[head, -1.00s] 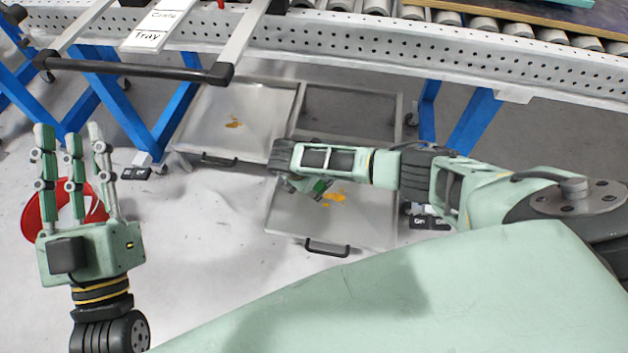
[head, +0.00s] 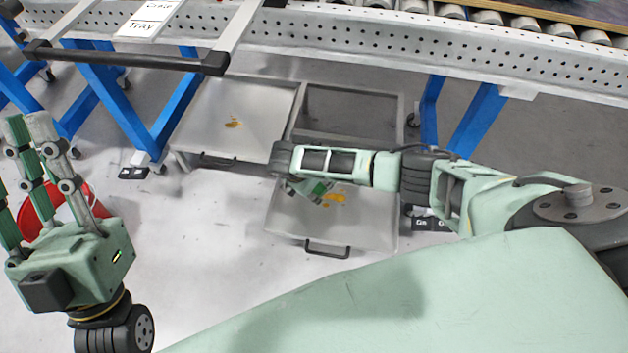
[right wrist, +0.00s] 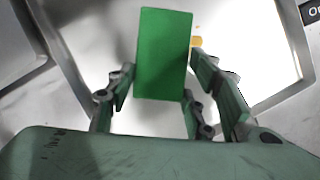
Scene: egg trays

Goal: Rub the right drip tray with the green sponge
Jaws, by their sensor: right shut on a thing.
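The right drip tray (head: 365,222) is a grey metal drawer with a black handle, pulled out under the conveyor, with orange-yellow spots on it. My right gripper (head: 312,190) is over its left part. In the right wrist view the right gripper (right wrist: 160,90) is shut on the green sponge (right wrist: 164,50), with the tray (right wrist: 240,50) and a spot of yellow behind it. I cannot tell whether the sponge touches the tray. My left gripper (head: 40,150) is at the far left with its fingers spread, pointing up, and empty.
A red bucket (head: 75,205) stands on the floor behind my left gripper. Blue conveyor legs (head: 475,120) flank the trays.

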